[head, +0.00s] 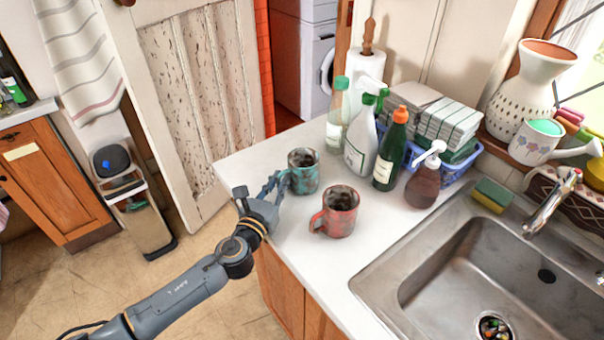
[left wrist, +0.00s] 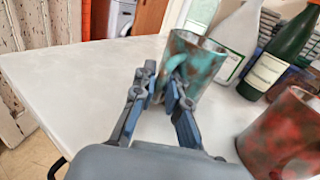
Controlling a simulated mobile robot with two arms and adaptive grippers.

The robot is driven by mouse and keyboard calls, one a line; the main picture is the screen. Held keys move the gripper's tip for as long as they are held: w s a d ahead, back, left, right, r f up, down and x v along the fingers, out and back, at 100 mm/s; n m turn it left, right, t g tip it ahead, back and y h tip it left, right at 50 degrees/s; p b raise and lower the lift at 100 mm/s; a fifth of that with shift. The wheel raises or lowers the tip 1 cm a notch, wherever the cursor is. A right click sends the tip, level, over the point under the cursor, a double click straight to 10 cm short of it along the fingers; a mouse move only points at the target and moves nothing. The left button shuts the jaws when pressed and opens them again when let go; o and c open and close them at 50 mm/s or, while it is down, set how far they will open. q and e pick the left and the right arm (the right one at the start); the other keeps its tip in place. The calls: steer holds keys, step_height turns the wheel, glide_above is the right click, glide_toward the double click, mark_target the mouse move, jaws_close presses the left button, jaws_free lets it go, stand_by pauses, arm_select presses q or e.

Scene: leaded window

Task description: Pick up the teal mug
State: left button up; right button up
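The teal mug (head: 304,173), mottled with rusty brown, stands upright on the white counter near its left edge. It also shows in the left wrist view (left wrist: 205,65), with its handle toward my gripper. My left gripper (head: 260,190) is just left of the mug at the counter edge. In the left wrist view its fingers (left wrist: 160,82) are apart, with a gap between them, and their tips are close to the handle. Whether they touch it I cannot tell. My right gripper is not in view.
A red mug (head: 340,212) stands close to the right of the teal one. Behind are a clear bottle (head: 337,115), a white spray bottle (head: 361,145), a green bottle (head: 391,155) and a brown soap pump (head: 424,182). A sink (head: 400,290) lies at front right.

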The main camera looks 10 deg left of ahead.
arm_select(q)
steer(key=shift+s, duration=0.1)
steer(key=shift+c, duration=0.4)
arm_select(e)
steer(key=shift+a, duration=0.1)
arm_select(q)
jaws_close()
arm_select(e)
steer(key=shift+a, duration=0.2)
arm_select(q)
steer(key=shift+r, duration=0.25)
steer(key=shift+r, duration=1.05)
steer(key=s+a+r, duration=0.6)
steer(key=s+r, duration=0.4)
steer(key=s, duration=0.2)
steer(key=shift+a+r, duration=0.3)
steer(key=shift+a, duration=0.1)
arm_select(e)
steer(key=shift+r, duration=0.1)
arm_select(q)
steer(key=shift+s, duration=0.1)
